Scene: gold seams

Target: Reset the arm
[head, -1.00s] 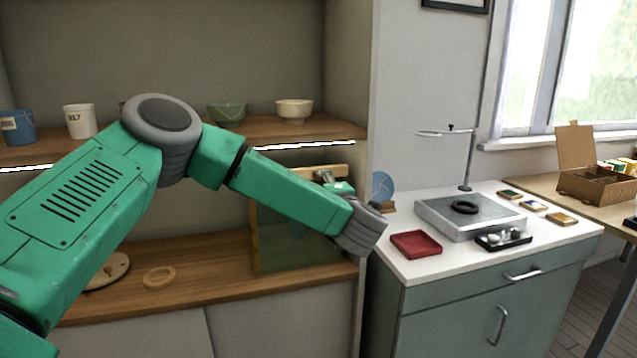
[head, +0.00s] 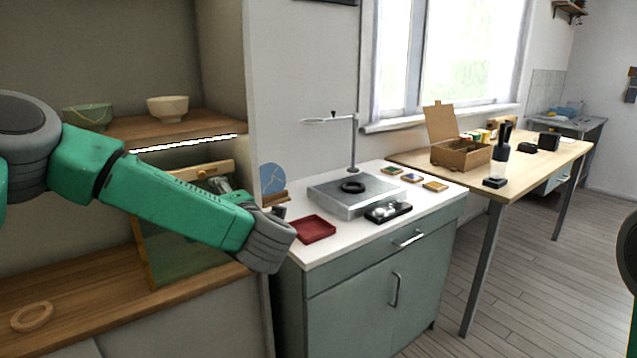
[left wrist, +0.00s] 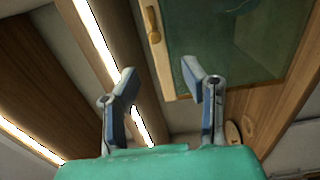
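My left arm comes in from the left in the head view, green with grey joints, and reaches across the front of the shelf unit. Its gripper is mostly hidden behind the grey wrist in the head view. In the left wrist view my left gripper (left wrist: 165,85) is open, its two fingers apart with nothing between them. The fingers point toward the shelf and the green-panelled wooden frame (left wrist: 230,45). That frame leans in the lower shelf bay (head: 185,245) in the head view. A dark rounded part at the right edge seems to be my right arm; its gripper is out of view.
A green bowl (head: 88,117) and a cream bowl (head: 167,108) stand on the upper shelf. A wooden ring (head: 32,317) lies below. The white-topped cabinet (head: 350,237) holds a red tray (head: 311,229) and a grey device (head: 355,196). A wooden desk (head: 530,160) stands beyond; the floor before it is clear.

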